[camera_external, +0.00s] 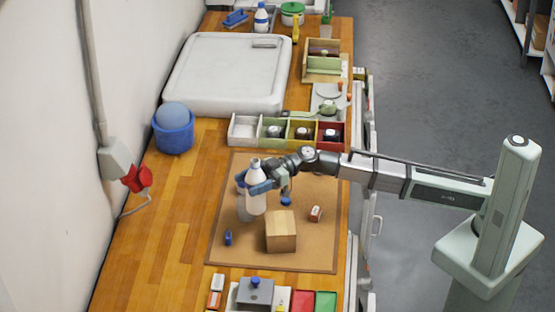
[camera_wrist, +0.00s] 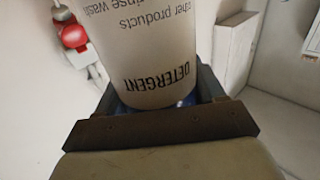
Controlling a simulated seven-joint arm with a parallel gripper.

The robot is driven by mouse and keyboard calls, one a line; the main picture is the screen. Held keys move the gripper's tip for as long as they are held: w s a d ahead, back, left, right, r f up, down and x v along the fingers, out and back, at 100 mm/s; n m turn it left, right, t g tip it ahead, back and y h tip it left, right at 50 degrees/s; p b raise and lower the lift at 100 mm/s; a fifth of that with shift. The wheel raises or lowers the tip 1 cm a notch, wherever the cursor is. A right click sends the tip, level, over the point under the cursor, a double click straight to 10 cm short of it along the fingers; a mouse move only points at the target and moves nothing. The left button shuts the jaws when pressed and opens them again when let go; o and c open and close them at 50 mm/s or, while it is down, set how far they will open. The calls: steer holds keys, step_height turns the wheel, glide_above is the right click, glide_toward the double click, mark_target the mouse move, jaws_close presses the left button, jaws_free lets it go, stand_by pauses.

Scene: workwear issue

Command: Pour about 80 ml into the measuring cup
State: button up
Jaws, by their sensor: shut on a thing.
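A white detergent bottle (camera_external: 256,199) is in my gripper (camera_external: 261,187), above the brown mat (camera_external: 225,255). It looks nearly upright in the external view. In the wrist view the bottle (camera_wrist: 145,45) fills the space between the jaws (camera_wrist: 160,105), with "DETERGENT" printed upside down. My gripper is shut on the bottle. A faint greyish, see-through shape (camera_external: 242,212) shows just left of the bottle, partly hidden by it; it may be the measuring cup, but I cannot tell for sure. No liquid stream is visible.
A cardboard box (camera_external: 281,232) stands on the mat, right of the bottle. A small blue item (camera_external: 228,237) and a small red-and-white box (camera_external: 315,214) lie nearby. Coloured bins (camera_external: 243,131) line the mat's far side. A blue tub (camera_external: 173,138) stands at left.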

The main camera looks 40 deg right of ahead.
steer(key=shift+s+n+g, duration=0.4)
steer(key=shift+s+g, duration=0.2)
steer(key=shift+s, duration=0.2)
steer(key=shift+w+m, duration=0.15)
steer(key=shift+m, duration=0.25)
steer(key=shift+w+d+m+y, duration=0.1)
steer(key=shift+w+m+y, duration=0.1)
steer(key=shift+m, duration=0.65)
steer(key=shift+w+m+y, duration=0.2)
steer(key=shift+m, duration=0.65)
steer(key=m, duration=0.2)
steer(key=w+m, duration=0.1)
steer(key=shift+w+d+f+t+y, duration=0.1)
steer(key=shift+d+f+t+y, duration=0.05)
steer(key=shift+f+t+y, duration=0.15)
steer(key=m, duration=0.2)
steer(key=shift+f+m, duration=0.3)
steer(key=shift+f, duration=0.1)
steer(key=f+m+t, duration=0.1)
steer(key=m, duration=0.1)
steer(key=s+f+m, duration=0.1)
steer(key=m, duration=0.1)
steer(key=shift+t+y, duration=0.3)
steer(key=shift+t, duration=0.1)
steer(key=shift+s+f+m, duration=0.1)
steer(key=shift+f+m, duration=0.25)
steer(key=shift+m, duration=0.75)
steer(key=shift+w+m+t, duration=0.2)
steer(key=shift+m+t, duration=0.2)
